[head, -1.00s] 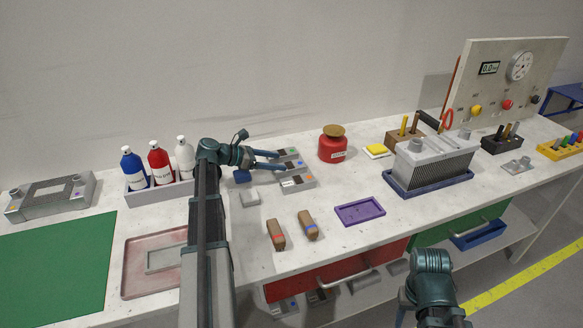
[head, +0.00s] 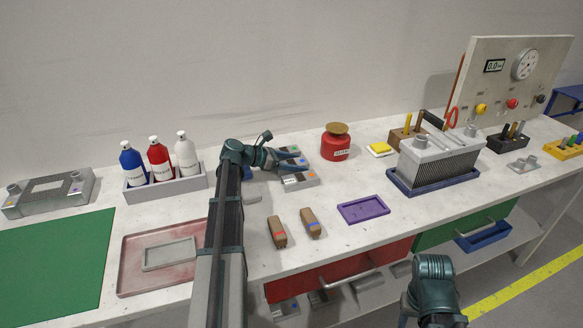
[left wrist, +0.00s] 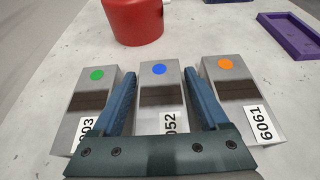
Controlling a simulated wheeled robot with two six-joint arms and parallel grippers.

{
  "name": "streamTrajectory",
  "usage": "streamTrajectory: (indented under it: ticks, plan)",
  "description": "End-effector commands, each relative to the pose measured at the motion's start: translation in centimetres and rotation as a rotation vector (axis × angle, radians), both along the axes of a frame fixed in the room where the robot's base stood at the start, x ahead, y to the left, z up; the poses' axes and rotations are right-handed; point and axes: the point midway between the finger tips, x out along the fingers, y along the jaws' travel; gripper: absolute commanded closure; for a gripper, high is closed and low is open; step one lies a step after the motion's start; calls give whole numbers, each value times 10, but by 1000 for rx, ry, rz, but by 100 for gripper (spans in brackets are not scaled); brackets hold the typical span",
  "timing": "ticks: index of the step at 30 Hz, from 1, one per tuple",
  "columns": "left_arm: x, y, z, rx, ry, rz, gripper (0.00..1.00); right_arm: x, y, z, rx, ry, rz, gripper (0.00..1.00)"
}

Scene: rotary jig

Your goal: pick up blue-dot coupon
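The blue-dot coupon (left wrist: 160,97) is a grey metal block with a dark band, a blue dot and a white number label partly hidden by my gripper. In the left wrist view it lies between the green-dot coupon (left wrist: 92,98) and the orange-dot coupon (left wrist: 236,92). My left gripper (left wrist: 161,74) is open, with one finger along each side of the blue-dot coupon. Whether the fingers touch it I cannot tell. In the head view my left gripper (head: 303,159) is over the coupon row and hides part of it. My right gripper's fingers are out of view.
A red canister (head: 335,147) stands just beyond the coupons. A purple tray (head: 363,209) and two brown blocks (head: 279,234) lie nearer the front edge. A bottle rack (head: 165,194) stands to the left. The neighbouring coupons leave narrow gaps for the fingers.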

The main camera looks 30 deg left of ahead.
Motion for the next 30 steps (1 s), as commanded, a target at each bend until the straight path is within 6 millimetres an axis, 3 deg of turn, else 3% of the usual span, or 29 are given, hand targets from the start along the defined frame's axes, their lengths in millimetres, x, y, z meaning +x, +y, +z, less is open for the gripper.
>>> streamTrajectory:
  ticks: [2, 13, 23, 30]
  plan:
    - [0, 0, 0, 0, 0, 0, 35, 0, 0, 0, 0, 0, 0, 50]
    - [0, 0, 0, 0, 0, 0, 100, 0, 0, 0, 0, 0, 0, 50]
    - [0, 0, 4, -1, -1, 0, 100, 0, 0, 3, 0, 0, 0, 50]
    - [0, 0, 24, -1, -1, -1, 100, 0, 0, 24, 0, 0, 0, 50]
